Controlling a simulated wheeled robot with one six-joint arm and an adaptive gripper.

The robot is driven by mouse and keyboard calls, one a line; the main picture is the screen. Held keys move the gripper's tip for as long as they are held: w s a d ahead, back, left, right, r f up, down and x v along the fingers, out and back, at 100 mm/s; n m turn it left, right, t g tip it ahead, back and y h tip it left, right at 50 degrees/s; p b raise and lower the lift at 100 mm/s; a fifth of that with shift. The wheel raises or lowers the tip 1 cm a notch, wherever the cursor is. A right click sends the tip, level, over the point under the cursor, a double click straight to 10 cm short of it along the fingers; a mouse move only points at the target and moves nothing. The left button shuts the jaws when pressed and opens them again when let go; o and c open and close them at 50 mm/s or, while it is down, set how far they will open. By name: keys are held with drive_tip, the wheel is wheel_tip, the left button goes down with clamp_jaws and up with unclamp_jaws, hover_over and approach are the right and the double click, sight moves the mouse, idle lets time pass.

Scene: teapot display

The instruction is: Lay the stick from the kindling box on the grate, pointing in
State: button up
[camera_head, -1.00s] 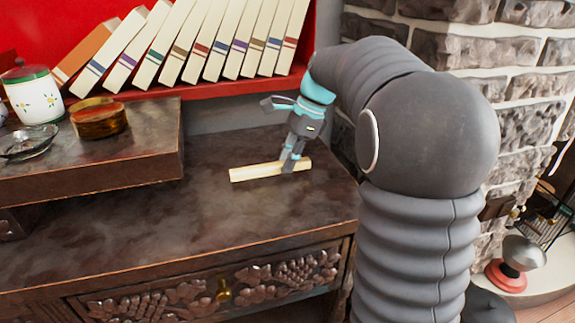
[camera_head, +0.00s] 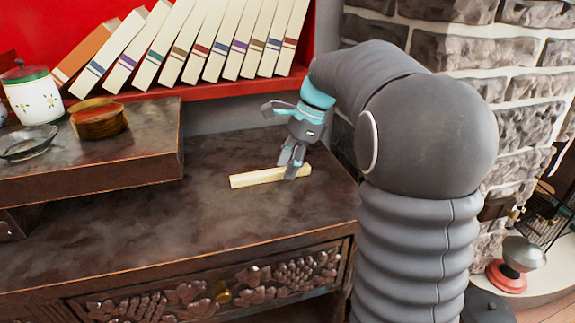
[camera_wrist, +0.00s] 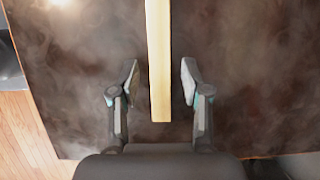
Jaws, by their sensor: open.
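A pale wooden stick (camera_head: 257,177) lies on the dark top of a carved cabinet. My gripper (camera_head: 291,171) is just above its right end, with the fingers pointing down. In the wrist view the stick (camera_wrist: 159,60) runs up the picture between the two open fingers of my gripper (camera_wrist: 160,84), with a gap on each side. I cannot tell how far the fingertips are above the cabinet top. I make out no kindling box and no grate for certain.
The dark cabinet top (camera_head: 150,235) is clear around the stick. A raised shelf (camera_head: 130,155) at left holds a white jar (camera_head: 33,95), a brown round box (camera_head: 98,119) and a glass dish (camera_head: 26,142). Leaning books (camera_head: 190,45) stand behind. A stone wall (camera_head: 455,60) is at right.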

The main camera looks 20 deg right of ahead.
drive_tip(key=p+v, duration=0.1)
drive_tip(key=v, duration=1)
drive_tip(key=shift+r+p, duration=0.3)
drive_tip(key=shift+p, duration=0.05)
